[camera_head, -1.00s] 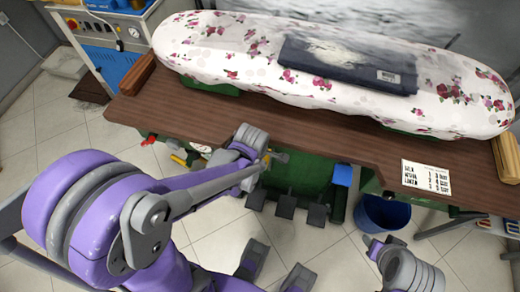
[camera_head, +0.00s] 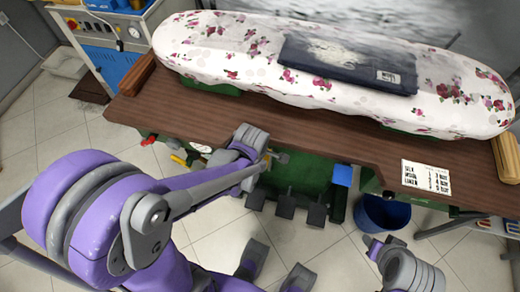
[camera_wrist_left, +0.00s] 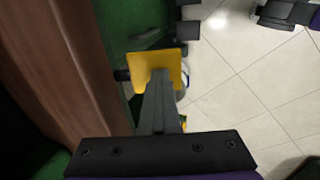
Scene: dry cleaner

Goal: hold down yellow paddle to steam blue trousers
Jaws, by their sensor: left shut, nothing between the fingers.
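The folded blue trousers (camera_head: 347,66) lie flat on a white flowered ironing board (camera_head: 210,60), with a pale speckled patch and a small white label on top. The yellow paddle (camera_wrist_left: 150,61) is in front of my left gripper (camera_wrist_left: 158,75) in the left wrist view. The gripper is shut and empty, its fingertips overlapping the paddle and seeming to meet it. In the head view my left gripper (camera_head: 276,157) is below the table's front edge, with only a sliver of yellow beside it. My right gripper (camera_head: 371,244) is low at the right, too small to read its jaws.
The brown table edge (camera_head: 315,145) runs just above my left gripper. Several dark pedals (camera_head: 285,205) are below it. A blue bin (camera_head: 385,212) stands on the tiled floor, and a price card (camera_head: 425,177) lies on the table.

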